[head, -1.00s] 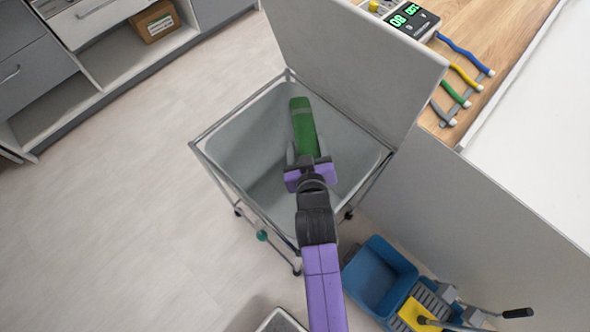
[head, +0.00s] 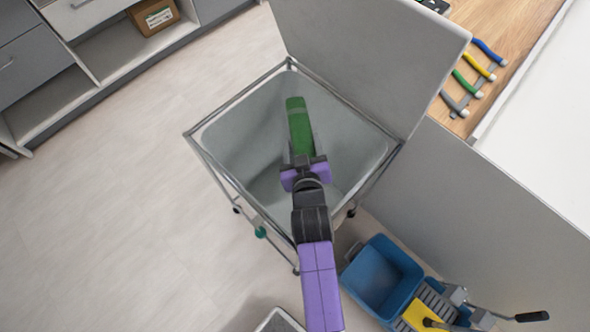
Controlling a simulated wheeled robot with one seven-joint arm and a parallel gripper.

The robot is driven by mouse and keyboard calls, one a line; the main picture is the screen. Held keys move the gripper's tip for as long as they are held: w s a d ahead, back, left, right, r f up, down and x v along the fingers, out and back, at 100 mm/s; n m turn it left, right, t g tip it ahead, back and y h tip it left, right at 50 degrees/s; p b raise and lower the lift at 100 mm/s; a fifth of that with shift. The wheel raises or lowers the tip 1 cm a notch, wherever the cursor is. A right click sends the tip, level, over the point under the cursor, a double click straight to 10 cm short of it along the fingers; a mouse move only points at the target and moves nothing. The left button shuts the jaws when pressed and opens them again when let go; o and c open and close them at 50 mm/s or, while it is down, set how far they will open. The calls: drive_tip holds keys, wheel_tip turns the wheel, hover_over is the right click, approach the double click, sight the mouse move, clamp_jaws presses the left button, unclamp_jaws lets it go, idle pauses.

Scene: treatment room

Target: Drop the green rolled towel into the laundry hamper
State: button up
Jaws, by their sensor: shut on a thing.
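The green rolled towel (head: 299,122) is held by my gripper (head: 302,160) in the head view, its far end pointing up the picture. My gripper is shut on the towel's near end. Both are over the open mouth of the laundry hamper (head: 233,162), a grey bin in a metal frame on casters. The hamper's lid (head: 372,55) stands raised at its far right side. My gripper hides part of the hamper's inside. I cannot tell how high the towel is above the rim.
A blue mop bucket (head: 382,278) with a yellow part stands at the lower right. A wooden counter (head: 497,35) with coloured-handled tools is at the upper right. The left floor is clear.

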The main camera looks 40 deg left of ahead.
drive_tip(key=o, duration=1.5)
drive_tip(key=shift+v, duration=3.95)
